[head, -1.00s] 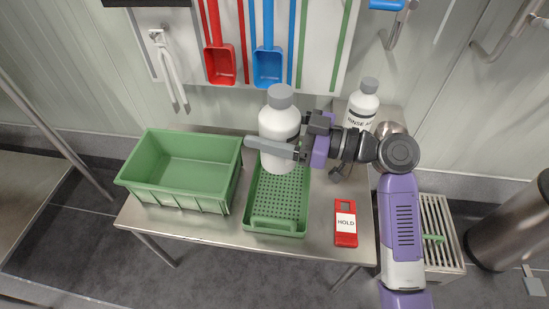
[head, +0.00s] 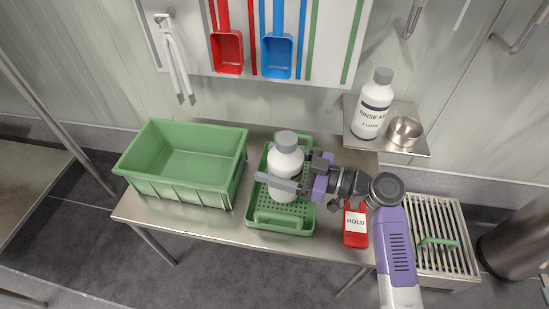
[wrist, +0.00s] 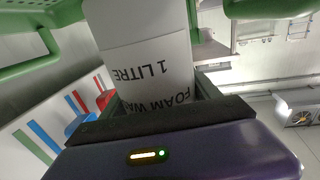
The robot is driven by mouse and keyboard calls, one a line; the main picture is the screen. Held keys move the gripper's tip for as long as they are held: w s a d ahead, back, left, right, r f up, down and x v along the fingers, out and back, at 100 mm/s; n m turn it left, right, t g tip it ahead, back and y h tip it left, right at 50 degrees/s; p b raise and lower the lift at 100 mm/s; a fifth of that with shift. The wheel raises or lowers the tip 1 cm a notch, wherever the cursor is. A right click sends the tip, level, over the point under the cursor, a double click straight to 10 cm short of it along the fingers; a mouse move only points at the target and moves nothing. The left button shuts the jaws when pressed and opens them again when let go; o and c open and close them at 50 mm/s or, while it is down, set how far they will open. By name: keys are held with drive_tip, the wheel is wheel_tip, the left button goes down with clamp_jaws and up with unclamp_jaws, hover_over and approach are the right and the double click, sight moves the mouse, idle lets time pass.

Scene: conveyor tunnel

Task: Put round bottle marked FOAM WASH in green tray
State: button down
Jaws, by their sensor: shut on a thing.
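The white round bottle (head: 286,162) with a grey cap stands upright in my gripper (head: 288,183). In the wrist view the bottle (wrist: 147,60) shows upside-down print reading "1 LITRE" and "FOAM WA", the rest hidden. My gripper is shut around the bottle's body from the right, one finger across its front. The shallow perforated green tray (head: 281,223) lies on the steel table, and the bottle is over its middle, low within its outline. I cannot tell whether the bottle's base touches the tray floor. Tray edges also show in the wrist view (wrist: 30,65).
A deep green bin (head: 180,190) stands left of the tray. A red HOLD block (head: 355,238) lies right of it, close under my arm. A RINSE AID bottle (head: 371,118) and a steel bowl (head: 404,131) stand on a shelf (head: 415,148) behind. Scoops (head: 277,58) hang on the wall.

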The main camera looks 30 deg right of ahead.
drive_tip(key=shift+f+b, duration=0.6)
drive_tip(key=shift+f, duration=1.15)
drive_tip(key=shift+f, duration=0.2)
drive_tip(key=shift+c, duration=0.8)
unclamp_jaws()
drive_tip(key=shift+r, duration=0.1)
drive_tip(key=shift+s+d, duration=0.2)
drive_tip(key=p+v, duration=0.2)
drive_tip(key=v, duration=0.9)
drive_tip(key=shift+s+d, duration=0.15)
